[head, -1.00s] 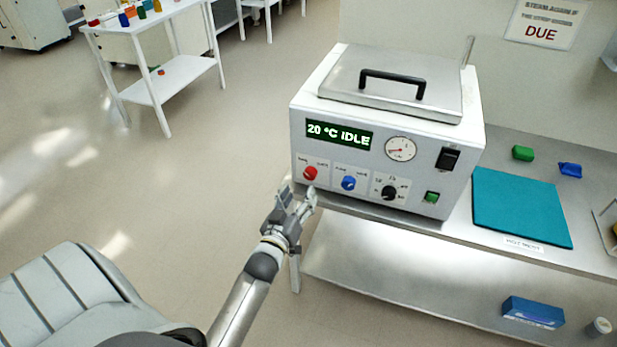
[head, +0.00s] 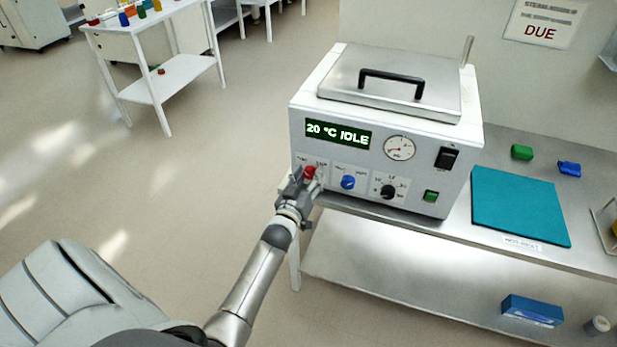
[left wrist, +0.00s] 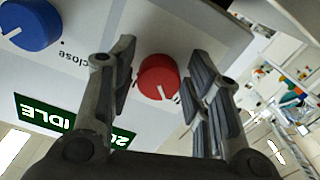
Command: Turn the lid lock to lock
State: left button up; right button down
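The white steam unit (head: 330,165) stands on the steel bench, its flat metal lid (head: 400,75) with a black handle down on top. On its front, at the lower left, is a red knob (head: 310,172), partly covered by my left gripper (head: 307,183) in the head view. In the left wrist view the red knob (left wrist: 158,77) lies between the two open fingers of my left gripper (left wrist: 165,85), with a gap on both sides. Its white pointer mark faces down in that view. The display (head: 338,134) reads 20 °C IDLE. My right gripper is not in view.
A blue knob (head: 348,182) is just right of the red one, then a black dial (head: 388,191), a green button (head: 431,196) and a black switch (head: 446,158). A teal mat (head: 520,205) lies to the right on the bench. The floor at left is open.

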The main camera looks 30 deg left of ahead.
pick_arm(q)
jog(key=c, duration=0.7)
jog(key=shift+o, duration=0.2)
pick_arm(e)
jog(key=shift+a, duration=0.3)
